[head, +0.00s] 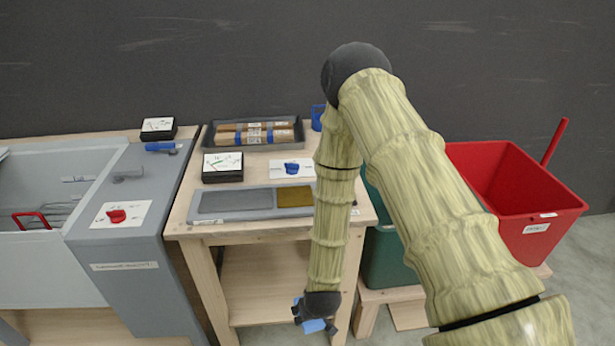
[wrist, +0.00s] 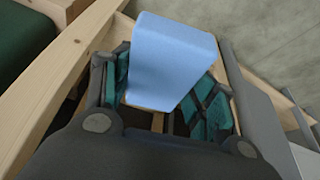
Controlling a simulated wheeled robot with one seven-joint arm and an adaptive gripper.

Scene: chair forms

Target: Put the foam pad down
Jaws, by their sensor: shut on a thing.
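The foam pad is a light blue block. It shows large in the wrist view as the foam pad (wrist: 172,60), between the two fingers of my gripper (wrist: 165,85). My gripper is shut on it. In the head view my gripper (head: 312,318) hangs low at the bottom, in front of the wooden table (head: 262,236), and a small part of the blue pad (head: 314,326) shows there. In that view my arm hides part of the table's right side.
On the table are a grey tray with a grey and a brown panel (head: 235,201), a dial meter (head: 222,167), a blue knob (head: 292,168) and a dark tray of packages (head: 254,133). A red bin (head: 510,185) and green bin (head: 390,262) stand right. A grey basin unit (head: 130,240) stands left.

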